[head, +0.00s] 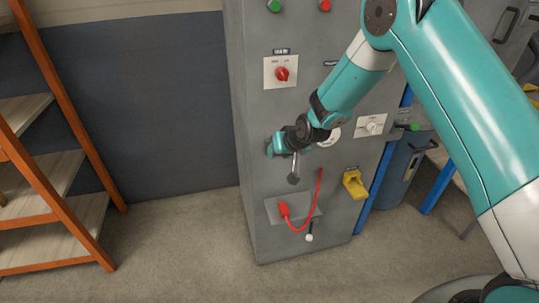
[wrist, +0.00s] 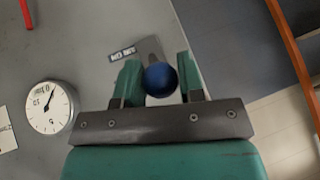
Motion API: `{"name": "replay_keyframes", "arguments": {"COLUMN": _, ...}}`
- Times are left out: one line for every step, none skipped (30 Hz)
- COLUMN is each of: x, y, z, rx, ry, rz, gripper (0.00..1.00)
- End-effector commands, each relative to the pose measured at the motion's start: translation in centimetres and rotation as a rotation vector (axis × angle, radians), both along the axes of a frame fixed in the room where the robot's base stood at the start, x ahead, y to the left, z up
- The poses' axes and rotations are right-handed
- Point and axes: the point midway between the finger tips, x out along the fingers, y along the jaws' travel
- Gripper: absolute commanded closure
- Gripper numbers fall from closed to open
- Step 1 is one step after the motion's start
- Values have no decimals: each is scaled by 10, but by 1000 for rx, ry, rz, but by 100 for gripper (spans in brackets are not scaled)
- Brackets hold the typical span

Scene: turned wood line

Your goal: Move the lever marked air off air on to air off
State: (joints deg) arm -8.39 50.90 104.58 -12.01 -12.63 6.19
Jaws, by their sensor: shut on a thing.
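The lever is a grey plate-like arm with a dark blue ball knob (wrist: 160,80), seen in the wrist view. A small label (wrist: 121,52) with lettering too small to read surely sits beside it on the grey panel. My gripper (wrist: 157,72) has its two teal fingers either side of the knob and is shut on the lever.
The grey cabinet (head: 250,200) also carries a red rotary switch (head: 282,74), a white dial gauge (wrist: 50,107), a red plug with cable (head: 284,210), a yellow holder (head: 355,184) and a white-tipped lever (head: 309,238). An orange-framed shelf (head: 70,210) stands left; floor between is clear.

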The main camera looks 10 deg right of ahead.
Motion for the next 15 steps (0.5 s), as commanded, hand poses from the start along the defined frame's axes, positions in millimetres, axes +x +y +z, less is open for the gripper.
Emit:
{"name": "replay_keyframes", "arguments": {"x": 4, "y": -1, "z": 6, "rx": 3, "ry": -13, "rz": -3, "gripper": 100}}
{"name": "replay_keyframes", "arguments": {"x": 4, "y": -2, "z": 6, "rx": 3, "ry": -14, "rz": -3, "gripper": 100}}
{"name": "replay_keyframes", "arguments": {"x": 5, "y": -2, "z": 7, "rx": 3, "ry": -15, "rz": -5, "gripper": 100}}
{"name": "replay_keyframes", "arguments": {"x": 5, "y": -3, "z": 7, "rx": 3, "ry": -15, "rz": -5, "gripper": 100}}
{"name": "replay_keyframes", "arguments": {"x": 5, "y": -3, "z": 7, "rx": 3, "ry": -16, "rz": -5, "gripper": 100}}
{"name": "replay_keyframes", "arguments": {"x": 6, "y": -3, "z": 7, "rx": 3, "ry": -16, "rz": -5, "gripper": 100}}
{"name": "replay_keyframes", "arguments": {"x": 6, "y": -3, "z": 7, "rx": 3, "ry": -17, "rz": -5, "gripper": 100}}
{"name": "replay_keyframes", "arguments": {"x": 6, "y": -3, "z": 7, "rx": 3, "ry": -17, "rz": -5, "gripper": 100}}
{"name": "replay_keyframes", "arguments": {"x": 6, "y": -3, "z": 8, "rx": 3, "ry": -18, "rz": -6, "gripper": 100}}
{"name": "replay_keyframes", "arguments": {"x": 6, "y": -3, "z": 8, "rx": 3, "ry": -18, "rz": -6, "gripper": 100}}
{"name": "replay_keyframes", "arguments": {"x": 6, "y": -3, "z": 8, "rx": 3, "ry": -18, "rz": -6, "gripper": 100}}
{"name": "replay_keyframes", "arguments": {"x": 6, "y": -3, "z": 8, "rx": 3, "ry": -18, "rz": -5, "gripper": 100}}
{"name": "replay_keyframes", "arguments": {"x": 6, "y": -3, "z": 8, "rx": 3, "ry": -19, "rz": -5, "gripper": 100}}
{"name": "replay_keyframes", "arguments": {"x": 6, "y": -3, "z": 8, "rx": 3, "ry": -19, "rz": -5, "gripper": 100}}
{"name": "replay_keyframes", "arguments": {"x": 6, "y": -3, "z": 8, "rx": 2, "ry": -19, "rz": -4, "gripper": 100}}
